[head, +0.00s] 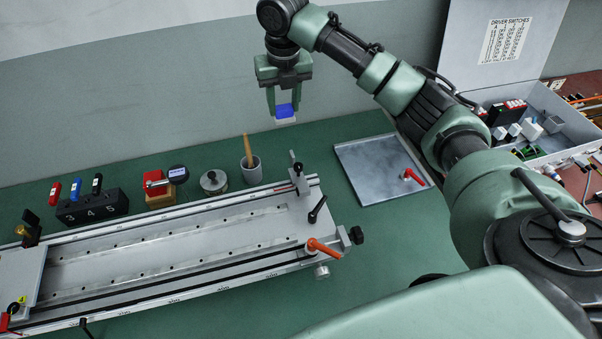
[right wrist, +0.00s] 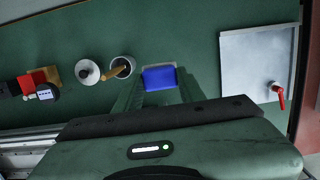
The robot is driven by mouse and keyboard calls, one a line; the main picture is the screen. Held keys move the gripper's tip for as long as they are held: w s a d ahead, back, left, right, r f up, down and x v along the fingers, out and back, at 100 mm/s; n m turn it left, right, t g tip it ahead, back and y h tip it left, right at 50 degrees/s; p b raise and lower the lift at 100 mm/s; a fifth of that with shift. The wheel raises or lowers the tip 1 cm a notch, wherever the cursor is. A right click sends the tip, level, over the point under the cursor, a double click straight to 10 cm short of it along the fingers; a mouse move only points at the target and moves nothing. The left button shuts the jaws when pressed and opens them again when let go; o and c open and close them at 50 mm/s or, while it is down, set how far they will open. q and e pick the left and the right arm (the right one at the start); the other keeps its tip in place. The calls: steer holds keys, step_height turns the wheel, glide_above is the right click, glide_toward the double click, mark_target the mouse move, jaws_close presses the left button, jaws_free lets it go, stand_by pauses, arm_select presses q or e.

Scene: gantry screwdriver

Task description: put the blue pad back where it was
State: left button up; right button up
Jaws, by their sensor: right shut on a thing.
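The blue pad (head: 285,109) has a blue top over a pale grey block. My right gripper (head: 283,102) is shut on it and holds it in the air above the back of the green bench, in front of the wall. In the right wrist view the blue pad (right wrist: 160,78) sits between the fingertips, with bench surface around it. My left gripper is not in view.
A grey cup (head: 251,168) with a wooden handle and a round metal weight (head: 214,182) stand behind the long rail fixture (head: 170,246). A metal plate (head: 372,172) with a red lever lies to the right. An open grey case (head: 569,105) stands farther right.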

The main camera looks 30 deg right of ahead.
steer(key=shift+d+f, duration=0.25)
steer(key=shift+d, duration=0.05)
step_height(320, 180, down, 19)
steer(key=shift+s+f+p, duration=0.1)
steer(key=shift+p, duration=0.5)
steer(key=shift+f, duration=0.2)
steer(key=o, duration=1.2)
steer(key=shift+r, duration=0.15)
steer(key=r, duration=0.4)
steer(key=s+r, duration=0.1)
steer(key=r, duration=0.7)
steer(key=shift+s+a, duration=0.3)
steer(key=shift+s, duration=0.05)
